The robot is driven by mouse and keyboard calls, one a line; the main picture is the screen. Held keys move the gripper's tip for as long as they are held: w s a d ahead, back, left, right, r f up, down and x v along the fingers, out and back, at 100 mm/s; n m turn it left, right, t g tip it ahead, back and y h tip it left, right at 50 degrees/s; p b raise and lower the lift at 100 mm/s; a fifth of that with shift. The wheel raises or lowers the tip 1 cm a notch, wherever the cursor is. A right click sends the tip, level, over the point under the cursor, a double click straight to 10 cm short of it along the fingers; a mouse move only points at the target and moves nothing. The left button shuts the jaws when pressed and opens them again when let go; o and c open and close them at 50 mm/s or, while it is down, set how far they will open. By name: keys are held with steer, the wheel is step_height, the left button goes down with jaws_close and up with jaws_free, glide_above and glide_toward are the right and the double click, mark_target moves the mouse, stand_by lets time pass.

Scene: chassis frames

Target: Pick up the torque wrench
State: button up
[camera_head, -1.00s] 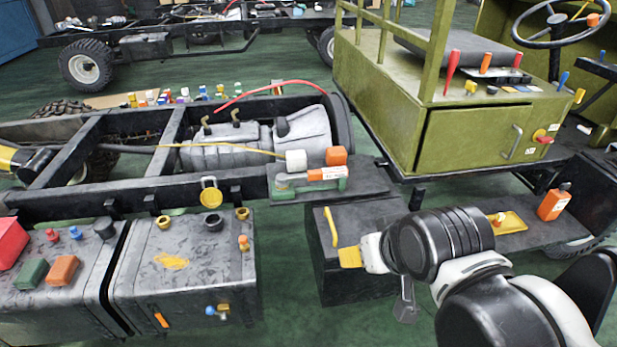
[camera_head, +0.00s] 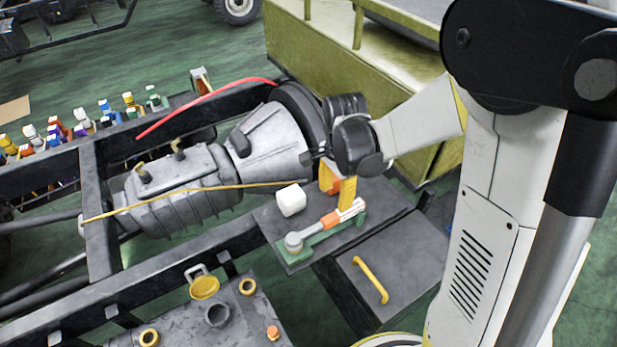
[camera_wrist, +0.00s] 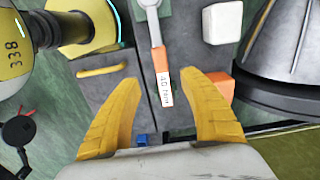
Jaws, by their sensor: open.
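The torque wrench (camera_head: 325,228) has a grey round head, an orange grip and a white label. It lies on a green holder (camera_head: 314,238) on a dark grey plate (camera_head: 376,219) beside the gearbox. My gripper (camera_head: 338,196) is above the label end of the wrench, fingers pointing down. In the wrist view the wrench (camera_wrist: 157,62) runs away from me, its printed label (camera_wrist: 165,88) between the two open yellow fingers of my gripper (camera_wrist: 170,80). Nothing is held. I cannot tell how much height is left between fingertips and wrench.
A white cube (camera_head: 291,200) stands left of the wrench. An orange block (camera_wrist: 219,87) is close to my right finger in the wrist view. The grey gearbox (camera_head: 270,145) and frame rail are nearby. A dark box with a yellow handle (camera_head: 371,280) is in front.

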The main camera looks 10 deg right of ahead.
mark_target(333, 216)
step_height(333, 216, down, 5)
steer(key=shift+s+d+f+b, duration=0.1)
steer(key=shift+d+b, duration=0.05)
steer(key=shift+b, duration=0.95)
steer(key=f+b, duration=0.3)
steer(key=f, duration=0.3)
steer(key=shift+w, duration=0.2)
steer(key=shift+r, duration=0.1)
jaws_close()
